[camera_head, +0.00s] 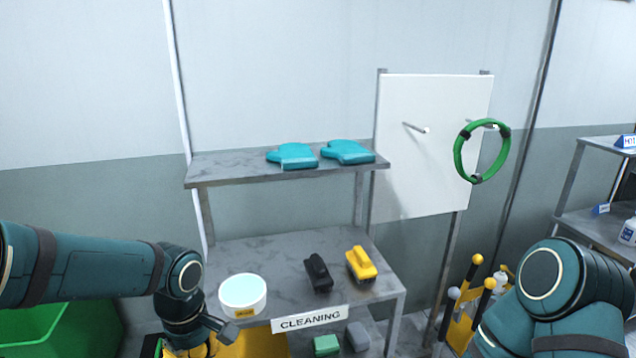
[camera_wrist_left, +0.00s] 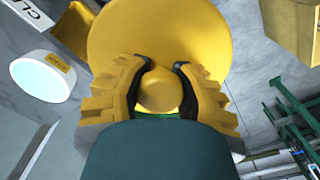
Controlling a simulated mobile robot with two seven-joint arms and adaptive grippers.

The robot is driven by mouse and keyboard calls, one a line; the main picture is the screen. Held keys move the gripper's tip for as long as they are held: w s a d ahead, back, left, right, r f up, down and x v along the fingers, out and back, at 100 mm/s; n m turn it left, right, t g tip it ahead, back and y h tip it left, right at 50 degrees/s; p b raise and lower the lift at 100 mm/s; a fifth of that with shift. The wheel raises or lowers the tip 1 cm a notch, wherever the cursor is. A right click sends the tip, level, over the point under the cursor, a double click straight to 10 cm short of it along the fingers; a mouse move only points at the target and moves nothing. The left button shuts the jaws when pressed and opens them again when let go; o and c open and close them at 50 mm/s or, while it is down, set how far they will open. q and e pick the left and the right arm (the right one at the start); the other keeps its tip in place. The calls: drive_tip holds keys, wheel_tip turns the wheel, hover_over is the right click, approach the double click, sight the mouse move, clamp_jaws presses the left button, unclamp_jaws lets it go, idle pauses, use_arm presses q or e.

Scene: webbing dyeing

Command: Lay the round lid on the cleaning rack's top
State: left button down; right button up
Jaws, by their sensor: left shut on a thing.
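My left gripper (camera_wrist_left: 160,82) is shut on the knob of the yellow round lid (camera_wrist_left: 160,32). The lid's broad face fills the upper middle of the left wrist view. In the head view my left wrist is at the bottom left, in front of the cleaning rack, and the fingertips are not clear there. The rack's top (camera_head: 228,170) is a grey shelf, higher than the wrist in the picture. Two teal mitts (camera_head: 292,156) (camera_head: 347,151) lie on its middle and right; its left end is bare. My right gripper is out of view.
The rack's lower shelf (camera_head: 290,250) holds a white tub (camera_head: 243,293), a black brush (camera_head: 318,273) and a yellow brush (camera_head: 361,264). A CLEANING sign (camera_head: 310,319) is on its front edge. A white pegboard (camera_head: 432,145) with a green ring (camera_head: 482,151) stands right of the rack.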

use_arm(q)
drive_tip(key=w+d+f+m+b, duration=0.1)
drive_tip(key=d+f+m+b, duration=0.2)
drive_tip(key=f, duration=2)
drive_tip(key=m+b, duration=0.5)
drive_tip(key=m, duration=0.4)
drive_tip(key=shift+w, duration=0.15)
